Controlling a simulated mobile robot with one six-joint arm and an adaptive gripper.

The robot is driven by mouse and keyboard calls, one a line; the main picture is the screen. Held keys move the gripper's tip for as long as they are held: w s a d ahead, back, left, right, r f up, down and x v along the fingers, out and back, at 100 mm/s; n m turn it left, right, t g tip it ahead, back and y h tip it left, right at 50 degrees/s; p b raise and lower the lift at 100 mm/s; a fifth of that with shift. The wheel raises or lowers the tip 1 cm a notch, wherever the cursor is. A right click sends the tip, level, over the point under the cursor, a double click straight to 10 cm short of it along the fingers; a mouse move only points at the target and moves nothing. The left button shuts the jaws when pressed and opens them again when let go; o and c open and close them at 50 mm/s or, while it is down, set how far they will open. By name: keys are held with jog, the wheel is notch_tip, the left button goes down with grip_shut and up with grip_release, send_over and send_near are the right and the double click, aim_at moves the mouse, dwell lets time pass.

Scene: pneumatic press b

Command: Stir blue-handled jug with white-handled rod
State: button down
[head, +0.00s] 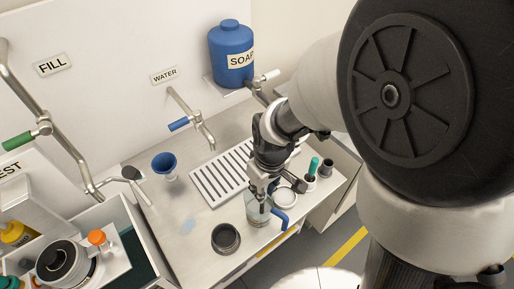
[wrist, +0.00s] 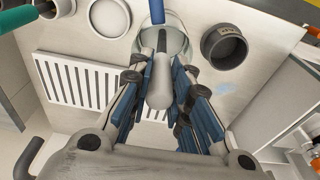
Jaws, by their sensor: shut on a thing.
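The clear jug (head: 257,217) with the blue handle (head: 281,218) stands on the steel counter near its front edge. In the wrist view the blue handle (wrist: 157,12) points to the top and the jug's rim (wrist: 184,42) shows behind the rod. My gripper (head: 264,192) is directly above the jug, pointing down. In the wrist view my gripper (wrist: 162,88) is shut on the white-handled rod (wrist: 160,90). The rod's dark shaft reaches over the jug's mouth and appears to go inside. Its lower tip and depth are hard to make out.
A dark round cup (head: 226,238) stands left of the jug. A slatted drain (head: 222,175), a blue cup (head: 165,165) and a water tap (head: 190,118) lie behind.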

jog(key=shift+w+a, duration=0.35)
jog(key=shift+w, duration=0.05)
jog(key=shift+r+p, duration=5)
jog(key=shift+r, duration=1.1)
notch_tip(320, 180, up, 4)
jog(key=p, duration=0.3)
jog(key=shift+r+p, duration=0.25)
jog(key=shift+p, duration=0.1)
